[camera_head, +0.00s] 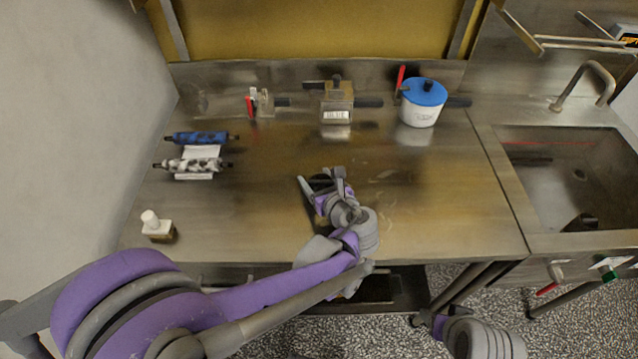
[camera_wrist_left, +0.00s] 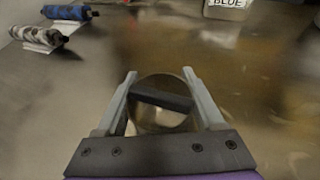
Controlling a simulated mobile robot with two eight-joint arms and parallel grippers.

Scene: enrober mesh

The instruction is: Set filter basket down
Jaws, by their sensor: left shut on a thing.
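The filter basket (camera_wrist_left: 160,115) looks like a round metal cup with a dark bar across its top, and it sits between the fingers of my left gripper (camera_wrist_left: 158,95) in the left wrist view. My left gripper (camera_head: 322,184) is shut on it over the middle of the steel worktop (camera_head: 260,215) in the head view. There the basket is mostly hidden by the gripper, and I cannot tell whether it touches the worktop. Part of my right arm shows low at the right, below the worktop's front edge; its fingers cannot be made out.
A blue-lidded pot (camera_head: 421,110), a metal block with handles (camera_head: 337,105) and a small red-handled valve (camera_head: 262,102) stand along the back. Two rollers, blue (camera_head: 200,138) and mottled (camera_head: 190,165), lie at left near a white-topped item (camera_head: 155,224). A sink (camera_head: 575,180) is at right.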

